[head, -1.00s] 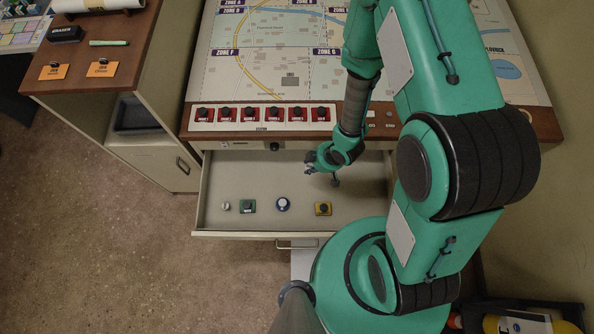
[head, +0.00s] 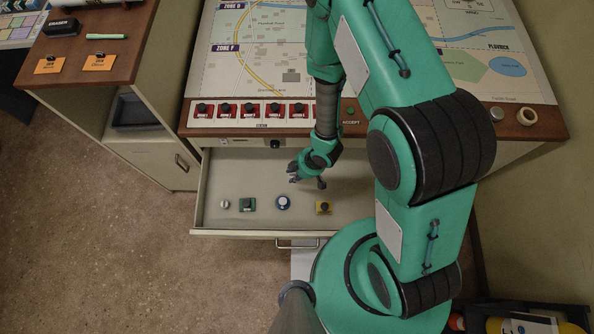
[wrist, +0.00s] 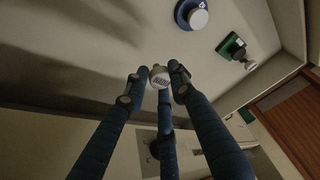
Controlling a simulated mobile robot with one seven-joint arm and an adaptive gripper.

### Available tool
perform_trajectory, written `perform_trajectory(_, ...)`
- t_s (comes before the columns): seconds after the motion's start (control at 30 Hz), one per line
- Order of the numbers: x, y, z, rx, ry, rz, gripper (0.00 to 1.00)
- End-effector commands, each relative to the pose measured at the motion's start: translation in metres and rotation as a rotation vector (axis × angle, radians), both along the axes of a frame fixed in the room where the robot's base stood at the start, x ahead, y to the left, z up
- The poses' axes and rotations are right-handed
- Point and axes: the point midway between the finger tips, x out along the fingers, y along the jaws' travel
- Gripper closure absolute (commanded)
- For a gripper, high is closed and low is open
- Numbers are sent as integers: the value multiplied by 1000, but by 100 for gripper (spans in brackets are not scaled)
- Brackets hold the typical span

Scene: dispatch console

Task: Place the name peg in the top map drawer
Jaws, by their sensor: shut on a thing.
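The name peg (wrist: 159,77) is a small white-topped piece with dark lettering, seen between my fingertips in the wrist view. My gripper (head: 306,179) is shut on it, with its blue fingers (wrist: 160,90) around it. The top map drawer (head: 215,222) is pulled open under the map desk. My gripper is over the inside of the drawer, toward its back. In the head view the peg is too small to make out at the fingertips. I cannot tell how high above the drawer floor it is.
The desk edge (head: 400,128) overhangs behind. Drawer floor at back left is clear.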

Motion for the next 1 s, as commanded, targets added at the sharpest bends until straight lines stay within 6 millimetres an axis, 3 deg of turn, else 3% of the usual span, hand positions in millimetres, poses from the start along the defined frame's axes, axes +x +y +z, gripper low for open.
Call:
perform_trajectory(0.4, 0, 0, -39, 0, 1, -1, 88)
perform_trajectory(1.0, -1, -1, -53, -1, 2, 0, 88)
